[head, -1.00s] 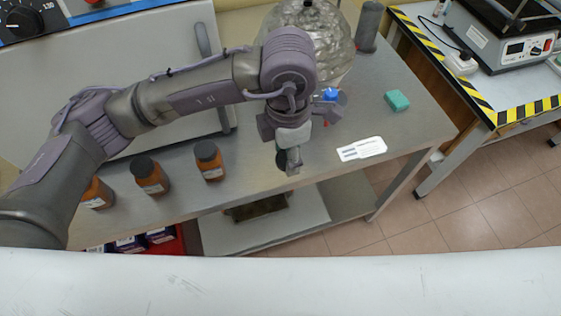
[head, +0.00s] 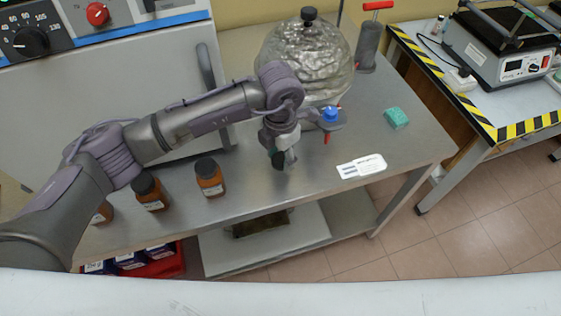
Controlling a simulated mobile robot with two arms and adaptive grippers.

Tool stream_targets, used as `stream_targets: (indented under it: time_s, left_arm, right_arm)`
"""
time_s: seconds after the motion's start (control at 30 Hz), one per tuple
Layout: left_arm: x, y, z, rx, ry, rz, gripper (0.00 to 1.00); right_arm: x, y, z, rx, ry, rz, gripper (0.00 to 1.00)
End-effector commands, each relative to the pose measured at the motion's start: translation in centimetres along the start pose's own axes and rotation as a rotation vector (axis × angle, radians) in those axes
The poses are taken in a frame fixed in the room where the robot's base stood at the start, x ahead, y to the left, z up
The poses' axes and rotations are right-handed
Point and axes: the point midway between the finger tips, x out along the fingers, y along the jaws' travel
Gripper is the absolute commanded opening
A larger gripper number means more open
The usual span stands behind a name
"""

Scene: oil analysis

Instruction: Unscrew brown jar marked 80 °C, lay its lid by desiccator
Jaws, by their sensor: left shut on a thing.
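Several brown jars stand on the metal bench. The right jar (head: 210,182) and the middle jar (head: 150,194) have black lids on. The left jar (head: 103,214) is mostly behind my left arm, so its top is hidden. The jar labels are too small to read. My left gripper (head: 281,157) is shut on a small dark round piece that looks like a black lid (head: 277,161), above the bench in front of the desiccator. The desiccator (head: 300,50) is a large clear dome with a black knob and a blue stopcock (head: 330,114). My right gripper is out of view.
An oven with dials (head: 110,95) stands behind the jars. A white card (head: 362,166), a green block (head: 396,117) and a grey cylinder with a red handle (head: 368,45) are on the bench's right part. Bare bench (head: 330,190) lies around the card.

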Motion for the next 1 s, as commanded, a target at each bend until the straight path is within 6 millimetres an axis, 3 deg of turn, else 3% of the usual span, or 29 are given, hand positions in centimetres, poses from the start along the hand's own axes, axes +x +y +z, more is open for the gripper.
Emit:
stream_targets:
  time_s: [0.33, 0.7, 0.73, 0.87, 1.0]
  left_arm:
    - [3.9, 0.1, -0.1, 0.0, 0.004, -0.002, 0.07]
    - [4.5, 0.1, 0.0, 0.001, 0.001, 0.0, 0.07]
    - [4.4, 0.1, 0.0, 0.001, 0.0, 0.0, 0.52]
    - [4.3, 0.1, 0.0, 0.0, 0.001, -0.001, 0.73]
    - [4.3, 0.1, 0.0, 0.0, 0.001, -0.001, 0.73]
  right_arm:
    - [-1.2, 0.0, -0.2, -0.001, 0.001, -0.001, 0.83]
    - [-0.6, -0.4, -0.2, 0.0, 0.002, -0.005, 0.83]
    - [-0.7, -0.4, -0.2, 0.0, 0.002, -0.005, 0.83]
    - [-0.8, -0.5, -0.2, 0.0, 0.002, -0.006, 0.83]
    - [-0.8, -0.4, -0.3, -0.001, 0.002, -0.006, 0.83]
